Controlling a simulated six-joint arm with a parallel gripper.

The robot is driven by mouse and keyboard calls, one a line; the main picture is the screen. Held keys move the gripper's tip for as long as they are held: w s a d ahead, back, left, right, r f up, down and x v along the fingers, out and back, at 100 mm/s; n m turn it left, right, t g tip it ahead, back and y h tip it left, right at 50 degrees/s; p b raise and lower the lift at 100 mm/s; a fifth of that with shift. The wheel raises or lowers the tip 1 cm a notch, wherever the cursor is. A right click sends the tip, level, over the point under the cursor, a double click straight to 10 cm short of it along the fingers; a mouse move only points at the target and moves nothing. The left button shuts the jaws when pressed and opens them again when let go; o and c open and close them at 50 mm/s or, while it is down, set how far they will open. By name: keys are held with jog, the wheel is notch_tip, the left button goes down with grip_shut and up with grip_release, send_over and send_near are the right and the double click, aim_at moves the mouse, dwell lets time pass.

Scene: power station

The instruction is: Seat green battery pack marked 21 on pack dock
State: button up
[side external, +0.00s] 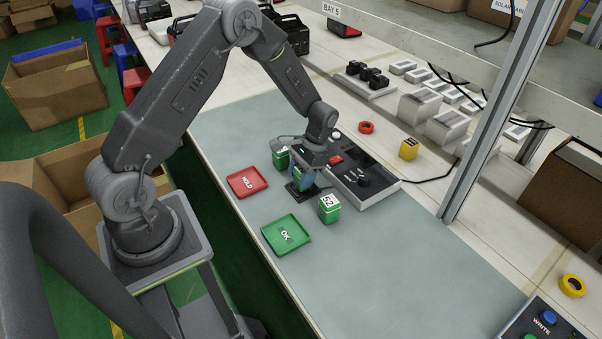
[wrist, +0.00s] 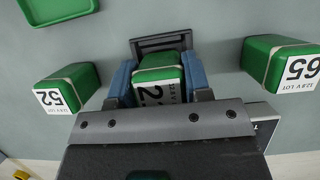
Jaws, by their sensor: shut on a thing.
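My gripper (side external: 304,178) points down over the mat, its blue-padded fingers closed on the sides of a green battery pack; it also shows in the wrist view (wrist: 160,85). The held pack (wrist: 158,74) has a pale strap and a white label showing a 2; the rest of the number is hidden by my gripper. The black pack dock (side external: 301,198) is directly below my gripper, and its raised edge shows beyond the pack in the wrist view (wrist: 160,43). I cannot tell whether the pack rests fully in the dock.
Green pack 52 (side external: 329,209) stands close on one side and pack 65 (wrist: 275,62) on the other. A green OK tray (side external: 286,236) and red HOLD tray (side external: 247,182) lie nearby. A black control console (side external: 352,172) stands behind the dock. The mat's near right is clear.

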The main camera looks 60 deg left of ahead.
jog(key=shift+f, duration=0.3)
jog(key=o, duration=1.1)
jog(key=v, duration=1.4)
notch_tip(320, 180, up, 8)
jog(key=s+d+t, duration=0.2)
jog(key=s+d, duration=0.1)
jog(key=s+d+r+t, duration=0.4)
jog(key=s, duration=0.6)
jog(key=s+d+r+t, duration=0.4)
jog(key=s+r, duration=0.1)
jog(key=s, duration=0.5)
jog(key=shift+s+r, duration=0.15)
jog(key=shift+r, duration=0.05)
